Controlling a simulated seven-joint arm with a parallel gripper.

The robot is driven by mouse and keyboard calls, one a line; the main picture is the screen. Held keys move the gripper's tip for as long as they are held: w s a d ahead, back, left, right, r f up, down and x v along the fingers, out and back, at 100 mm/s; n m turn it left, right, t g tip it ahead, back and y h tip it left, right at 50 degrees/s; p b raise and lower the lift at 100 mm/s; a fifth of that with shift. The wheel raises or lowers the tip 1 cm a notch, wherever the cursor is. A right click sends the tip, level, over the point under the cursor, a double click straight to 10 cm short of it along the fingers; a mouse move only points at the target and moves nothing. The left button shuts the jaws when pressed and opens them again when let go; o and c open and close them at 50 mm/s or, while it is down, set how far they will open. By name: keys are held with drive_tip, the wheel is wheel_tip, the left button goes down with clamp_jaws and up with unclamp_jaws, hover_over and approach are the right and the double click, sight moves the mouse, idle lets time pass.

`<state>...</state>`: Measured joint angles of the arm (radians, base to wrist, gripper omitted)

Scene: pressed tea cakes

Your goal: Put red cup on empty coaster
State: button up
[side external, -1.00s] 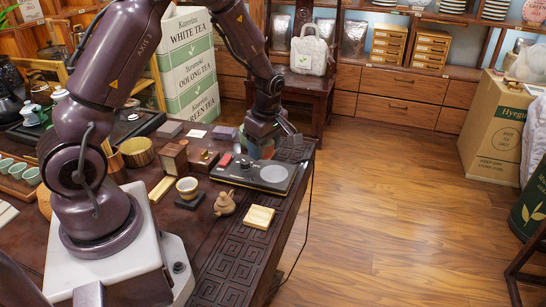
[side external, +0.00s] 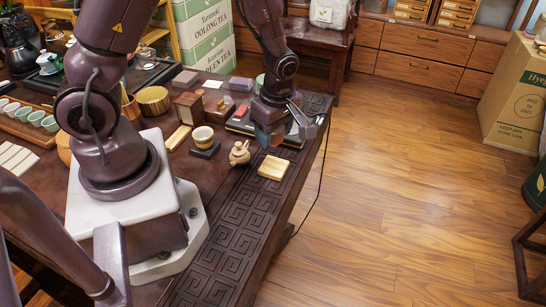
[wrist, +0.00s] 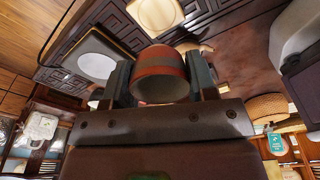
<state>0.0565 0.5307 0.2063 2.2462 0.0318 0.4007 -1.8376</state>
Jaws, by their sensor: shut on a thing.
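My gripper (side external: 268,138) is shut on the red cup (wrist: 160,72), which sits between the two fingers in the wrist view. In the side view the fingers mostly hide the cup. A light wooden square coaster (side external: 273,167) lies bare on the table, just in front of and below my gripper; it also shows at the top of the wrist view (wrist: 157,14). A dark coaster (side external: 205,152) to the left bears a cream and tan cup (side external: 203,136). My gripper appears to be above the table, short of the wooden coaster.
A small clay teapot (side external: 239,153) stands close to the left of the wooden coaster. The carved table strip (side external: 235,225) in front is clear.

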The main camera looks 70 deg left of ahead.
sight(273, 165)
wheel_tip(273, 165, down, 7)
drive_tip(key=shift+w+f, duration=0.1)
drive_tip(key=shift+f, duration=0.05)
drive_tip(key=shift+f, duration=0.1)
idle(0.3)
drive_tip(key=o, duration=0.9)
